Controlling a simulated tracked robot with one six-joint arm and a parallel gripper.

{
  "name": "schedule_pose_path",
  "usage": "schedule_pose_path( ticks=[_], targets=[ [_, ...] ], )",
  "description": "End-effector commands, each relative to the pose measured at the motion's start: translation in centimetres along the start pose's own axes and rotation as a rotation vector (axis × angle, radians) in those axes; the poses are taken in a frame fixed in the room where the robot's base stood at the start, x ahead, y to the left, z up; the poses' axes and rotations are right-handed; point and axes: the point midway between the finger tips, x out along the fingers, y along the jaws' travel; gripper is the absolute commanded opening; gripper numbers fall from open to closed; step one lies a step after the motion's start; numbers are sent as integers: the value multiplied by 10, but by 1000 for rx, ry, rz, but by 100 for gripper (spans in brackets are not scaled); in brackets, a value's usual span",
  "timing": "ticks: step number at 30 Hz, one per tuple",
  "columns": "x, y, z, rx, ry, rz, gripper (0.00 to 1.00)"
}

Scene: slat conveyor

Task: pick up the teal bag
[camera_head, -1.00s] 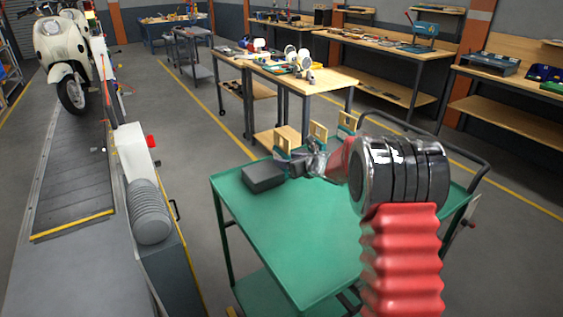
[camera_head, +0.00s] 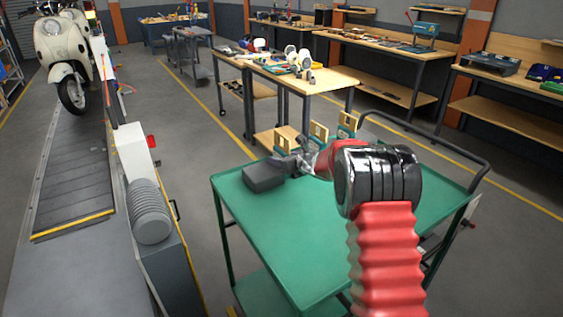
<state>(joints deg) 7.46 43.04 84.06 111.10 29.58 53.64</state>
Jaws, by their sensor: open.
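I cannot make out a teal bag for certain. My gripper (camera_head: 284,162) is dark grey and small in the picture, at the end of my red and black arm. It is over the far left part of the green cart (camera_head: 285,235) and overlaps the right edge of a dark grey box (camera_head: 262,178) in view. I cannot tell whether it touches the box. Its jaws are open, and nothing is seen held in them. My arm hides part of the cart top.
Several small tan and teal pieces (camera_head: 318,134) stand behind the cart. Workbenches (camera_head: 300,80) with tools line the back and right. A conveyor (camera_head: 75,175) with a cream scooter (camera_head: 64,60) runs along the left. The cart's front top is bare.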

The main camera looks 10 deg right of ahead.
Motion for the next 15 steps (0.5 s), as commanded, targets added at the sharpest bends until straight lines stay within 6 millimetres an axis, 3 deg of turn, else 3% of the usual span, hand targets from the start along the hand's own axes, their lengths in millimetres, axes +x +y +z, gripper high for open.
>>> schedule_pose_path(
  ticks=[15],
  targets=[
    [0, 0, 0, 0, 0, -1, 46]
  ],
)
